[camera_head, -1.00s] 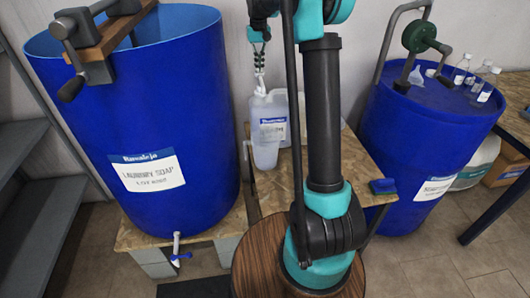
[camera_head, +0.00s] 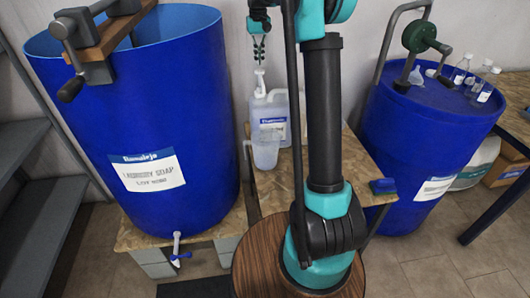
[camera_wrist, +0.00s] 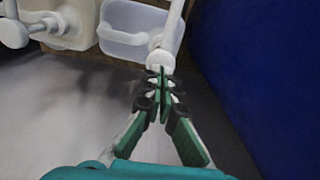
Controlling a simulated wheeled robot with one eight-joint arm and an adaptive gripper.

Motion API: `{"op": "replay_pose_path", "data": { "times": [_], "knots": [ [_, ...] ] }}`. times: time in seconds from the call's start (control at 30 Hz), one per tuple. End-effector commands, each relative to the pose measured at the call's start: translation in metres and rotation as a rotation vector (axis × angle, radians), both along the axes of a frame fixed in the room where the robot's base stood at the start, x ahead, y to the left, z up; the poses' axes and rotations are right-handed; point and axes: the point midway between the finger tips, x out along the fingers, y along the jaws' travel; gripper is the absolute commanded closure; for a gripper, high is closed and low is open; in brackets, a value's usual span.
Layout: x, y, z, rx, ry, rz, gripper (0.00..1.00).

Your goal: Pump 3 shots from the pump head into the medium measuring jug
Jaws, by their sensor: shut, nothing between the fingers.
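The white pump head (camera_head: 259,73) tops a pale translucent container (camera_head: 283,106) with a blue and white label, on the wooden stand. My gripper (camera_head: 260,63) is shut and empty, pointing down just above the pump head. In the wrist view my gripper's (camera_wrist: 160,76) fingertips are at the round white pump head (camera_wrist: 159,59); whether they touch is unclear. My arm hides the right part of the stand.
A large blue drum (camera_head: 150,120) with a tap (camera_head: 178,250) stands close on the left. Another blue drum (camera_head: 425,130) on the right carries a green hand crank (camera_head: 420,37) and small bottles (camera_head: 480,80). A blue object (camera_head: 383,186) lies at the stand's right edge.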

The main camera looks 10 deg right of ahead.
Motion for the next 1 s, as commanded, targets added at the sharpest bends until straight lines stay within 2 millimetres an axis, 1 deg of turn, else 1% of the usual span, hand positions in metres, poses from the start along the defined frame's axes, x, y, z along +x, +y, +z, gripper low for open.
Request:
{"op": "replay_pose_path", "data": {
  "times": [0.4, 0.6, 1.0],
  "knots": [
    [0.000, 0.000, 0.038, 0.000, 0.000, 0.000, 1.00],
    [0.000, 0.000, 0.052, 0.000, 0.000, 0.000, 1.00],
    [0.000, 0.000, 0.054, 0.000, 0.000, 0.000, 1.00]
  ]
}}
